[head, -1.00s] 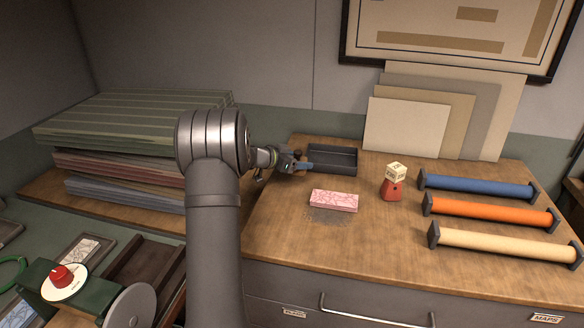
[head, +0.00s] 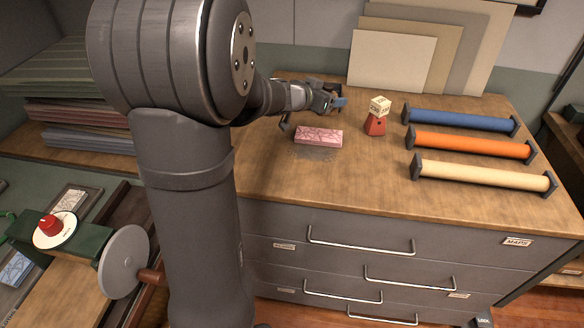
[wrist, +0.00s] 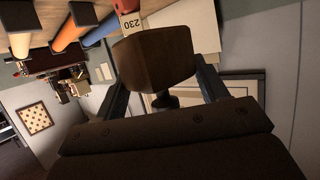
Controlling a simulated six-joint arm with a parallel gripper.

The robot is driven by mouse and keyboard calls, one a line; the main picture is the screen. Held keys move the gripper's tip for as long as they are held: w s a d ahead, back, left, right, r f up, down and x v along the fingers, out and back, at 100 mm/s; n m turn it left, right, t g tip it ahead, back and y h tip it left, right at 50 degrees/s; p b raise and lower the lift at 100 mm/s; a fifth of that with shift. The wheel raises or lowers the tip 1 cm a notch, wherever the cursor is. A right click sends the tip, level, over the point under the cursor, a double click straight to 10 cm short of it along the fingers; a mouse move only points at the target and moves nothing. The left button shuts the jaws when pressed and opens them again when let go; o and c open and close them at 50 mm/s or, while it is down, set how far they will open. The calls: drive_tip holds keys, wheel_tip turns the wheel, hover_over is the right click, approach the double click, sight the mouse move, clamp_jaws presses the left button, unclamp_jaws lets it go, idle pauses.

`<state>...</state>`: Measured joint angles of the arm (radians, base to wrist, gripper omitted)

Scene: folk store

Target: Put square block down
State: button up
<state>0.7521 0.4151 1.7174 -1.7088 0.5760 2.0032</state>
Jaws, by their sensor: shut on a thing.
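My gripper (head: 338,99) is above the back of the wooden cabinet top, with its blue-tipped jaws towards the right. In the wrist view a brown square-faced block (wrist: 158,56) sits between the two fingers, which are shut on it. A darker rounded part shows below the block there. In the head view the held block is mostly hidden by the jaws, and I cannot tell its height above the top. A pink marbled slab (head: 318,136) lies in front of the gripper, apart from it.
A red block (head: 375,125) with a cream lettered cube (head: 380,106) on it stands right of the gripper. Blue (head: 460,119), orange (head: 470,144) and cream (head: 482,174) rolls lie further right. Boards (head: 392,60) lean on the wall. The front of the cabinet top (head: 330,185) is clear.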

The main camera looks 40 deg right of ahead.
drive_tip(key=s+a+f+n+t, duration=0.2)
drive_tip(key=s+a+f, duration=0.1)
drive_tip(key=s+a, duration=0.7)
drive_tip(key=s, duration=0.3)
drive_tip(key=shift+a+f+t+y, duration=0.15)
drive_tip(key=shift+f+t+y, duration=0.15)
drive_tip(key=shift+f+y, duration=0.1)
drive_tip(key=w+a+f, duration=0.1)
drive_tip(key=w+f, duration=0.1)
drive_tip(key=w, duration=0.1)
drive_tip(key=w+f, duration=0.2)
drive_tip(key=w, duration=0.2)
drive_tip(key=w+a+f, duration=0.1)
drive_tip(key=w+f, duration=0.1)
drive_tip(key=w, duration=0.1)
drive_tip(key=shift+w+a+f, duration=0.3)
drive_tip(key=shift+w+a, duration=0.05)
drive_tip(key=shift+f, duration=2)
drive_tip(key=shift+f, duration=0.15)
drive_tip(key=o, duration=1.1)
drive_tip(key=shift+c, duration=0.2)
